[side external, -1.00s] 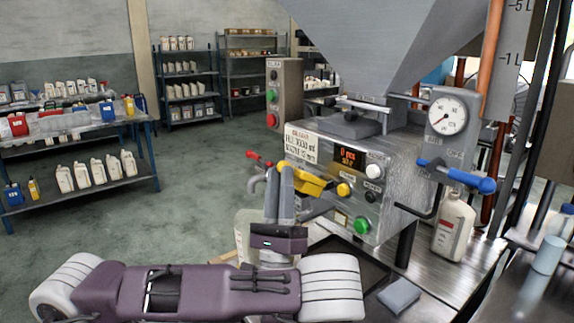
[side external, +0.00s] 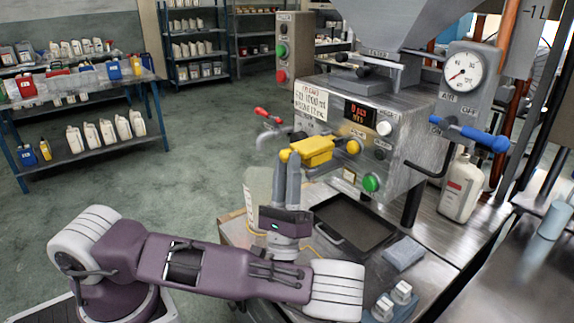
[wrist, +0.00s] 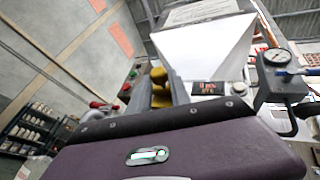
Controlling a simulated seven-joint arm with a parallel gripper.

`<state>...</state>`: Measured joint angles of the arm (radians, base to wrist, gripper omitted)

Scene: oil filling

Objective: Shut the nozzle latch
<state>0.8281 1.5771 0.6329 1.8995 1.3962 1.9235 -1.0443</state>
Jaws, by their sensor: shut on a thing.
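The nozzle latch appears to be the yellow lever (side external: 315,151) on the front of the steel filling machine, beside a round yellow knob (side external: 353,147). It lies nearly level, its left end slightly lower. My gripper (side external: 286,158) comes up from below and is shut on the lever's left end. The wrist view shows yellow (wrist: 158,78) between my dark fingers. The curved grey spout (side external: 270,136) with a red handle (side external: 268,115) sticks out to the left, behind my fingertips. A pale container (side external: 257,190) stands below, partly hidden by my gripper.
A dark tray (side external: 352,222) lies on the bench under the machine, with a grey cloth-like block (side external: 403,253) near it. A green button (side external: 371,184) and a blue valve handle (side external: 468,132) sit to the right. A white jug (side external: 460,190) stands at the right. Open floor lies left.

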